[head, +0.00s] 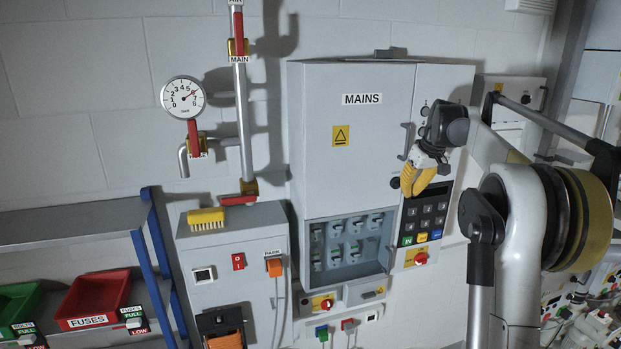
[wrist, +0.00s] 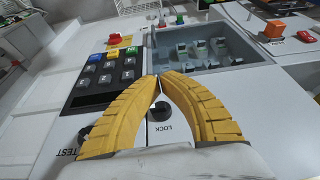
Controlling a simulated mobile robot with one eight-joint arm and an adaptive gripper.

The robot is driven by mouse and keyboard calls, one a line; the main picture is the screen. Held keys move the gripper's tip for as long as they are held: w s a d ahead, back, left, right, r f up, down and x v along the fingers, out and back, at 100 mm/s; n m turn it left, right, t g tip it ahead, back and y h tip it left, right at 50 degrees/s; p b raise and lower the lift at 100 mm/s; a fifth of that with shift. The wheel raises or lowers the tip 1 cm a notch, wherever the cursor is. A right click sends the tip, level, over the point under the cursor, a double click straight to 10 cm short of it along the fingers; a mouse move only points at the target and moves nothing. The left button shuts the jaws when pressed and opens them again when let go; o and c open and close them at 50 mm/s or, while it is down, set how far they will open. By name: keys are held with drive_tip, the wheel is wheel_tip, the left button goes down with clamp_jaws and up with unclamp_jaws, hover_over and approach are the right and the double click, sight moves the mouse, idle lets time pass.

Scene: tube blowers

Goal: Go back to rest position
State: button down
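My gripper (head: 412,190) has yellow ribbed fingers and hangs in front of the right panel of the grey MAINS cabinet (head: 330,185), just above and left of the black keypad (head: 426,212). In the wrist view, the fingertips (wrist: 160,77) meet or nearly meet, with nothing visible between them. A round black knob over the LOCK label (wrist: 160,110) shows between the fingers. The keypad (wrist: 108,80) lies left of the fingertips. The lower cabinet recess (wrist: 205,50), holding several grey switches, lies beyond them to the right. Whether the fingers touch the panel cannot be told.
A grey box (head: 232,245) with a yellow brush (head: 206,217) on top stands left of the cabinet. A pipe with a pressure gauge (head: 183,97) is on the wall. A shelf with a red FUSES bin (head: 92,298) is at lower left. A horizontal bar (head: 545,125) is at right.

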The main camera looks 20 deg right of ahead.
drive_tip(key=s+a+f+t+b, duration=0.1)
drive_tip(key=s+a+f+b, duration=0.6)
drive_tip(key=a, duration=0.3)
drive_tip(key=s+a+f+b, duration=0.5)
drive_tip(key=s+a+b, duration=0.25)
drive_tip(key=a, duration=0.25)
drive_tip(key=s+a+f+b, duration=0.4)
drive_tip(key=s+f+b, duration=0.1)
drive_tip(key=f, duration=0.4)
drive_tip(key=s+a+f+t+b, duration=0.1)
drive_tip(key=s+a+f+b, duration=0.3)
drive_tip(key=s+f, duration=0.4)
drive_tip(key=s+a+f+b, duration=0.4)
drive_tip(key=s+f+b, duration=0.2)
drive_tip(key=f, duration=0.3)
drive_tip(key=shift+s+a+f+t, duration=0.3)
drive_tip(key=shift+s+a+t, duration=0.1)
drive_tip(key=shift+s, duration=0.35)
